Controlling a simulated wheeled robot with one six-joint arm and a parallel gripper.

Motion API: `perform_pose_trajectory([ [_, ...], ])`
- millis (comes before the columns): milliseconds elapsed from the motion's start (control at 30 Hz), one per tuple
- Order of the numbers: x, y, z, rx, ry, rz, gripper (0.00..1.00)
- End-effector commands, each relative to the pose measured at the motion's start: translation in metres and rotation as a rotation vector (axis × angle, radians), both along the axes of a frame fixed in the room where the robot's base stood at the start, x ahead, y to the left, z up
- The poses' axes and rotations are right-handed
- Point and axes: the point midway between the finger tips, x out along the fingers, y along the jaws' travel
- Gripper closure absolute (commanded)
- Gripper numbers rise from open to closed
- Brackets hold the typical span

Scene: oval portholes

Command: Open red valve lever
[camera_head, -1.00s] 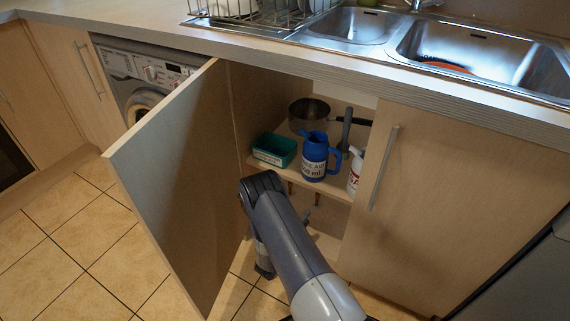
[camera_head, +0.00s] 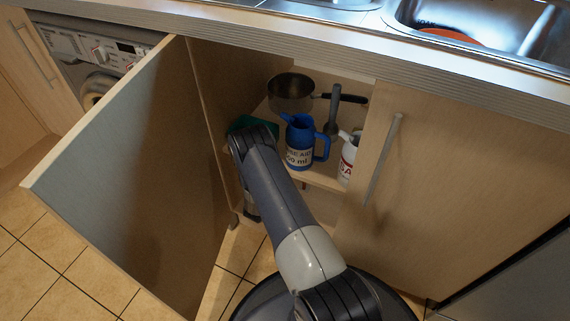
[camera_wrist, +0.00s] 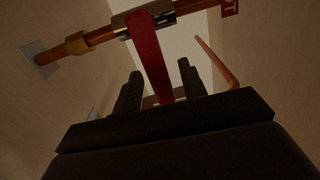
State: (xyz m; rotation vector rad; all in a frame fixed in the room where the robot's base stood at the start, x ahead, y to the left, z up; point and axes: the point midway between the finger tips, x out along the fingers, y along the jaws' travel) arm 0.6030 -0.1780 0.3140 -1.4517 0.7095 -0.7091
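The red valve lever (camera_wrist: 150,58) shows in the wrist view, hanging from a brass valve body (camera_wrist: 150,16) on a copper pipe (camera_wrist: 98,36). My gripper (camera_wrist: 160,82) is open, with one dark finger on each side of the lever's lower part in the picture. Gaps show between the lever and both fingers. Whether the lever's end lies between the fingers or just beyond them I cannot tell. In the head view my arm reaches down into the open cabinet, and the lever is hidden there.
The open cabinet door (camera_head: 125,180) stands left of my arm. The shelf above holds a blue jug (camera_head: 300,145), a pan (camera_head: 290,92), a white bottle (camera_head: 348,158) and a partly hidden green tray (camera_head: 240,124). A closed door (camera_head: 450,190) is right. Another copper pipe (camera_wrist: 218,62) runs nearby.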

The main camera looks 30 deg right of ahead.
Motion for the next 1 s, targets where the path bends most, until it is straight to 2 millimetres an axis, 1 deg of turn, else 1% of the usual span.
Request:
perform_pose_trajectory([
  [33, 0.005, -0.006, -0.002, 0.000, -0.002, -0.001, 0.60],
  [100, 0.009, -0.011, -0.001, 0.000, -0.001, -0.001, 0.60],
  [200, 0.012, -0.015, 0.000, 0.000, -0.001, 0.000, 0.60],
  [500, 0.014, -0.016, 0.001, 0.000, 0.000, 0.001, 0.60],
  [1000, 0.013, -0.016, 0.000, 0.000, 0.000, 0.001, 1.00],
])
